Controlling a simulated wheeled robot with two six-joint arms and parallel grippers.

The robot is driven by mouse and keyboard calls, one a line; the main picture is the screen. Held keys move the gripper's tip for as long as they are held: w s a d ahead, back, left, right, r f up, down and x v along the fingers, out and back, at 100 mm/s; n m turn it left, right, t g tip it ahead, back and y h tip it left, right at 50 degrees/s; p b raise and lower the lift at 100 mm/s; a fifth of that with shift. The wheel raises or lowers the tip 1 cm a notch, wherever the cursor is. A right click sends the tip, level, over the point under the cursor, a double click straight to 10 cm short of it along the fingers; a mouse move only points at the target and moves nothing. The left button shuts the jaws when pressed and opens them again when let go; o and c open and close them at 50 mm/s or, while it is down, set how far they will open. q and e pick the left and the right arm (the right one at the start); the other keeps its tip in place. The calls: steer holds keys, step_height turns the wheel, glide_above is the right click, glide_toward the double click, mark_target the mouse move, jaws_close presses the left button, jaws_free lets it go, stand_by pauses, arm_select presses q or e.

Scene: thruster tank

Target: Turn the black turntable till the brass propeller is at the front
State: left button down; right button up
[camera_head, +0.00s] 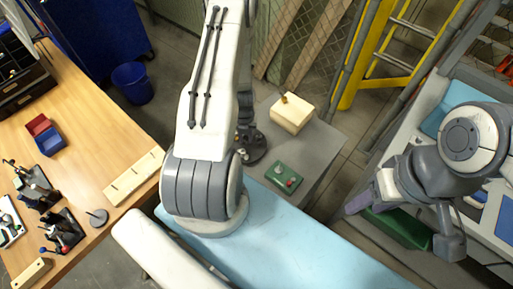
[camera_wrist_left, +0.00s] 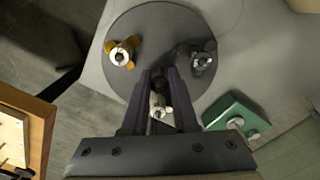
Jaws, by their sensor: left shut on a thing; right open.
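The black turntable (camera_wrist_left: 150,22) fills the upper middle of the left wrist view; in the head view only its right part (camera_head: 256,150) shows beside my left arm. The brass propeller (camera_wrist_left: 121,54) stands on its left side in the wrist view. A dark grey propeller (camera_wrist_left: 202,62) stands on its right side. A pale silver propeller (camera_wrist_left: 158,104) sits between the fingers of my left gripper (camera_wrist_left: 159,78), which is shut on it. My arm hides most of this from the head view. My right gripper (camera_head: 405,224) is open, at the right over a green tray.
A green box with knobs (camera_head: 286,178) stands close to the turntable, also seen in the wrist view (camera_wrist_left: 236,118). A pale wooden box (camera_head: 292,114) is behind it. The wooden bench (camera_head: 100,130) at left holds tools and bins. The green tray (camera_head: 402,229) lies below my right gripper.

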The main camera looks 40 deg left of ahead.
arm_select(q)
steer(key=shift+w+n, duration=0.1)
steer(key=shift+n, duration=0.7)
steer(key=n, duration=0.3)
steer(key=shift+n, duration=1.9)
steer(key=n, duration=0.3)
steer(key=shift+n, duration=0.3)
